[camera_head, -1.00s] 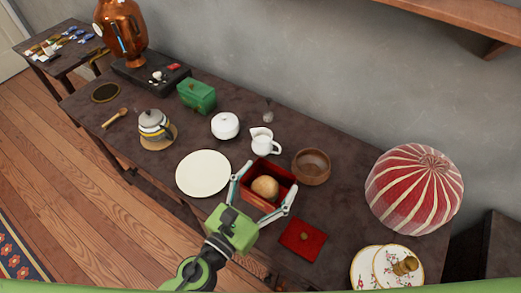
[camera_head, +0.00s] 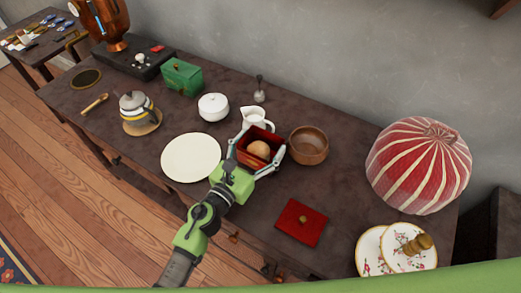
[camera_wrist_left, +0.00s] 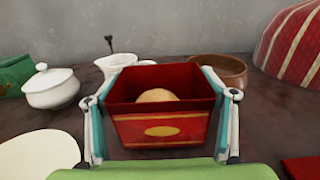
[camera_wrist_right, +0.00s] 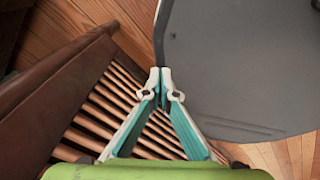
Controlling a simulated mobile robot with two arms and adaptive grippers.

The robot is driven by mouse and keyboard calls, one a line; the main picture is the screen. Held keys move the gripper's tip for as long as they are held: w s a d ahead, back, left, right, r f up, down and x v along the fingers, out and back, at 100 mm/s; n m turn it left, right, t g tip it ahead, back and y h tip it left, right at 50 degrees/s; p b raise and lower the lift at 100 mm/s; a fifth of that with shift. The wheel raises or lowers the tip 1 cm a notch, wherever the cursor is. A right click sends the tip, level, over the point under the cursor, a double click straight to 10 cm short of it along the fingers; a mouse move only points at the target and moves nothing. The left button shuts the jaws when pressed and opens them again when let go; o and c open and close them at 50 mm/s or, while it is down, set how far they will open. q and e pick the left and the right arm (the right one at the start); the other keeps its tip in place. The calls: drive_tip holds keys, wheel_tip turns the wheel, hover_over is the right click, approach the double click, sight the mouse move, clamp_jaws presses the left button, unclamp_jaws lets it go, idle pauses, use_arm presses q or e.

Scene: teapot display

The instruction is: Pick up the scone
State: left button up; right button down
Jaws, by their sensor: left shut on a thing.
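The scone (camera_head: 259,149), round and pale brown, lies inside an open red box (camera_head: 249,158). In the left wrist view the scone's top (camera_wrist_left: 157,95) shows behind the front wall of the box (camera_wrist_left: 160,130), which bears a gold oval. My left gripper (camera_head: 260,147) is shut on the box, one finger along each side, and does not touch the scone. I cannot tell whether the box is clear of the table. The scone's lower part is hidden. My right gripper (camera_wrist_right: 161,74) is shut and empty, with its tips together, away from the tabletop.
On the dark table (camera_head: 342,233), a wooden bowl (camera_head: 309,146) stands right of the box, a white jug (camera_head: 252,117) behind it and a white plate (camera_head: 191,158) left. A red lid (camera_head: 301,222) lies in front. A slatted wooden piece (camera_wrist_right: 60,75) is near my right gripper.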

use_arm(q)
drive_tip(key=shift+f, duration=0.25)
drive_tip(key=shift+f, duration=0.1)
drive_tip(key=o, duration=1.4)
drive_tip(key=shift+f, duration=0.1)
drive_tip(key=shift+c, duration=0.2)
